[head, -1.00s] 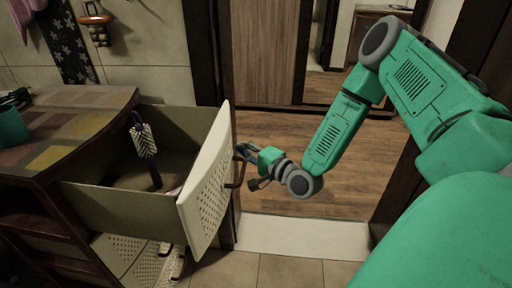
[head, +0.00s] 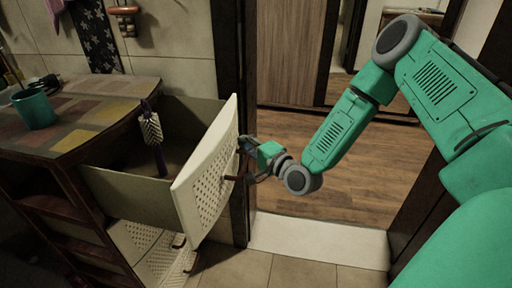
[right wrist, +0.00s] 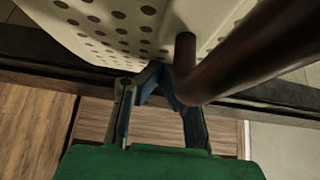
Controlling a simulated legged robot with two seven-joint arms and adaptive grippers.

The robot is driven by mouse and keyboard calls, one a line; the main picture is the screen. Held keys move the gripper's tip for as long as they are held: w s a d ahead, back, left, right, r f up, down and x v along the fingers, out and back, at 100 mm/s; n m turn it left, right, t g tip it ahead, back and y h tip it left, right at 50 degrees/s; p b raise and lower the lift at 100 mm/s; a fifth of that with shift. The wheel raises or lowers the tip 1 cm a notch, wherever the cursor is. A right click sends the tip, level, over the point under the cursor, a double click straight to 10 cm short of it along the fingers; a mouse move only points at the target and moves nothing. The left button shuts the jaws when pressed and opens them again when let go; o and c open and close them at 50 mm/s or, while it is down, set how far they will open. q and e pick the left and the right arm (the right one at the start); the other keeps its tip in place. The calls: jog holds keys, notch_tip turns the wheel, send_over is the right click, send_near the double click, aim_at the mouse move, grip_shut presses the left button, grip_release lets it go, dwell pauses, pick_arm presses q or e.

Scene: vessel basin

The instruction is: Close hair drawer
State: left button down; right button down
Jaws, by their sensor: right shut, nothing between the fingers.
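The hair drawer (head: 200,185) is pulled out of the cabinet (head: 75,135), its pale perforated front facing right. A hairbrush (head: 152,132) shows inside it, leaning upright. My right gripper (head: 243,146) is at the drawer front, beside the dark handle. In the right wrist view the gripper (right wrist: 155,75) is shut and empty, its fingertips close to the perforated front (right wrist: 120,25), next to the brown handle (right wrist: 240,50). I cannot tell whether the fingertips touch the front. My left gripper is not in view.
A green cup (head: 34,110) stands on the checkered cabinet top (head: 95,105). Another perforated drawer front (head: 155,250) is below the open drawer. A doorway with wooden floor (head: 315,190) lies to the right, with a pale threshold (head: 315,240).

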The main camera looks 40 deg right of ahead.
jog(key=b, duration=0.8)
send_over(173, 152)
jog(key=s+d, duration=0.1)
jog(key=shift+s+f, duration=0.1)
jog(key=shift+s, duration=0.1)
jog(key=shift+w+a, duration=0.35)
jog(key=shift+w, duration=0.05)
jog(key=shift+w+r, duration=0.15)
jog(key=shift+r, duration=0.05)
jog(key=shift+a, duration=0.15)
